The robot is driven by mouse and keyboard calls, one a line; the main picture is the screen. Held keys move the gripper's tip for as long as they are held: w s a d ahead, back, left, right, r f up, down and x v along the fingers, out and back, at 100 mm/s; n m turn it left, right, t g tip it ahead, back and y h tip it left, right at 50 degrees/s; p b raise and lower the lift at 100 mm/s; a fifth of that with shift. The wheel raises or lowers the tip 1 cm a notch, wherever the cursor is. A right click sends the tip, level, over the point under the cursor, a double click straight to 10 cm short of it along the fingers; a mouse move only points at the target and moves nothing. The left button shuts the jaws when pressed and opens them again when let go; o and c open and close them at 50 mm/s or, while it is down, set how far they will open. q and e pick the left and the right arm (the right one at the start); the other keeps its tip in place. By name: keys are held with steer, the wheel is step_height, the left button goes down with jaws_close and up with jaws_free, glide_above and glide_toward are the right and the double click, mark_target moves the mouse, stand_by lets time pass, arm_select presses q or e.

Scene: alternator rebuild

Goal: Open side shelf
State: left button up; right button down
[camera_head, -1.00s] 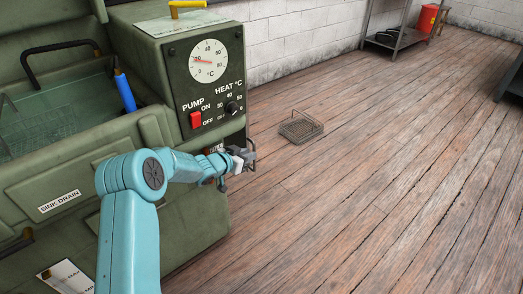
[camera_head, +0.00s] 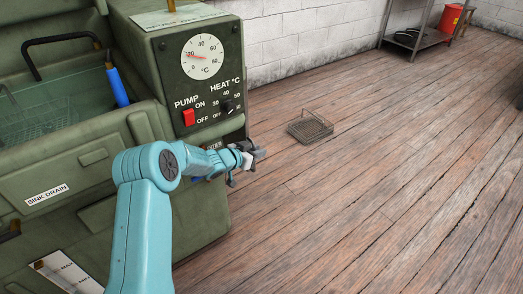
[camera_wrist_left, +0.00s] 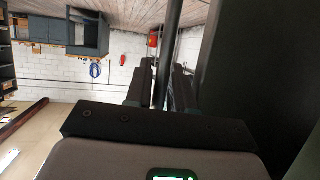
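The green wash machine (camera_head: 185,215) stands at the left in the head view. I cannot pick out the side shelf there for certain. My left gripper (camera_head: 256,158) is at the machine's right front edge, below the control panel. In the left wrist view the two dark fingers of this gripper (camera_wrist_left: 163,80) stand apart. A dark upright bar (camera_wrist_left: 173,25) runs between them, with a narrow gap on its left. A dark panel (camera_wrist_left: 250,65) fills the right of that view. Whether the bar belongs to the shelf is not clear. My right gripper is in neither view.
The control panel (camera_head: 210,85) with dial, red switch and knob is just above my left arm. A metal rack (camera_head: 415,38) stands against the far wall. The floor between is clear.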

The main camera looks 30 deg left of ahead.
arm_select(q)
steer(key=shift+w+f, duration=0.2)
steer(key=shift+s, duration=0.1)
jaws_close()
